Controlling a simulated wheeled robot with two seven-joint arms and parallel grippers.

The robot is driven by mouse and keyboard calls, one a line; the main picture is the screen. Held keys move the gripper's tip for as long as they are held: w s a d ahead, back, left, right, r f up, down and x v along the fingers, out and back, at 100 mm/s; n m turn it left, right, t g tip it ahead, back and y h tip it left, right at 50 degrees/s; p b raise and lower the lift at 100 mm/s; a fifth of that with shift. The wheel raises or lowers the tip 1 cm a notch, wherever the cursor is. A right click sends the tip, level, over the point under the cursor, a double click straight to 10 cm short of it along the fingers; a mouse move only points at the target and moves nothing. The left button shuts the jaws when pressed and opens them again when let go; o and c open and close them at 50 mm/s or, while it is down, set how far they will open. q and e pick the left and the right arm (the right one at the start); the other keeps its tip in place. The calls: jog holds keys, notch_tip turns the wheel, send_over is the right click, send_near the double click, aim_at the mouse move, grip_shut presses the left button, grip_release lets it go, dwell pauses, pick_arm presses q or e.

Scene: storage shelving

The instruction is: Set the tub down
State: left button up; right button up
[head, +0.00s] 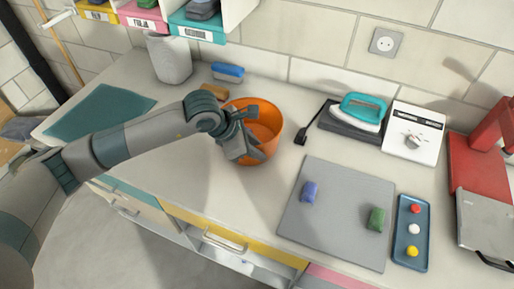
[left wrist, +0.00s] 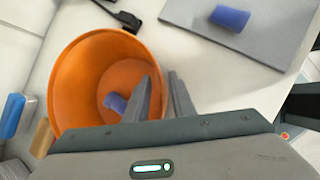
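The orange tub (head: 268,120) is upright at the middle of the counter. It also shows in the left wrist view (left wrist: 75,75), with a small purple-blue block (left wrist: 115,103) lying inside. My left gripper (head: 245,150) is at the tub's near side, one finger inside and one outside. Its fingers (left wrist: 163,95) are close together with the tub's wall between them. I cannot tell whether the tub's base touches the counter. My right gripper is not in view.
A grey mat (head: 335,215) with a purple block (head: 309,192) and a green block (head: 376,219) lies to the right. An iron (head: 362,110) stands behind it. A blue brush (head: 228,72) and a white pot (head: 169,58) are behind the tub.

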pick_arm(q)
jog(key=shift+r, duration=0.15)
jog(key=shift+s+a+r, duration=0.15)
jog(key=shift+a+r, duration=0.1)
jog(key=shift+r, duration=0.15)
jog(key=b+v, duration=0.4)
jog(key=v, duration=0.7)
jog(key=shift+b, duration=0.35)
